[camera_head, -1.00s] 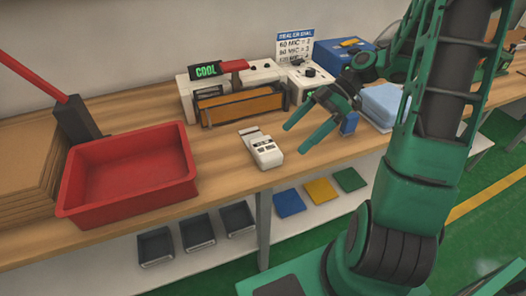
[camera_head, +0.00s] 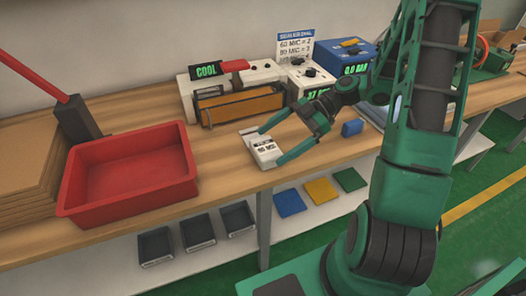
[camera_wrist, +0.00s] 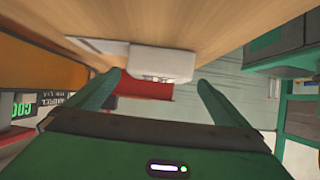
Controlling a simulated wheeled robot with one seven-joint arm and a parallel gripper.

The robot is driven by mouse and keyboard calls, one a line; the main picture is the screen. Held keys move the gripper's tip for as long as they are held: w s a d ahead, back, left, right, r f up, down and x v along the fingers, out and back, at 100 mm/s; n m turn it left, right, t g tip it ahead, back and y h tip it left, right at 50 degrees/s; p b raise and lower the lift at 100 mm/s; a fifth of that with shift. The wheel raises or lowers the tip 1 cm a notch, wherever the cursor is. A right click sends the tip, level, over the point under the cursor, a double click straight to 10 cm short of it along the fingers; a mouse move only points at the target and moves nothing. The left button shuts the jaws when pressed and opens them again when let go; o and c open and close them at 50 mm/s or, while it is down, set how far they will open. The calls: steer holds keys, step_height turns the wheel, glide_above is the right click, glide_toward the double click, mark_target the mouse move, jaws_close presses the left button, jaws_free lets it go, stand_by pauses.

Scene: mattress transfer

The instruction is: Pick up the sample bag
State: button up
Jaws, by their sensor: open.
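A pale blue flat item (camera_head: 372,113), which may be the sample bag, lies on the bench mostly hidden behind my arm. I cannot tell for sure that it is the bag. My gripper (camera_head: 272,146) is open, low over the bench, with its fingertips on either side of a small white device (camera_head: 263,150) with a dark display. In the wrist view the white device (camera_wrist: 162,63) lies just ahead of and between the open fingers (camera_wrist: 160,88). I cannot tell whether they touch it.
A red tray (camera_head: 130,203) stands left on the wooden bench. A sealer with an orange-brown front (camera_head: 242,105) and a white dial box (camera_head: 310,80) stand behind. A blue box (camera_head: 345,56) is at the back, a small blue block (camera_head: 352,128) right of my gripper.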

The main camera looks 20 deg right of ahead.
mark_target(266, 147)
steer(key=shift+x, duration=1.9)
steer(key=shift+w+r, duration=0.1)
steer(key=shift+w, duration=0.05)
steer(key=c, duration=1.2)
steer(key=shift+r, duration=0.1)
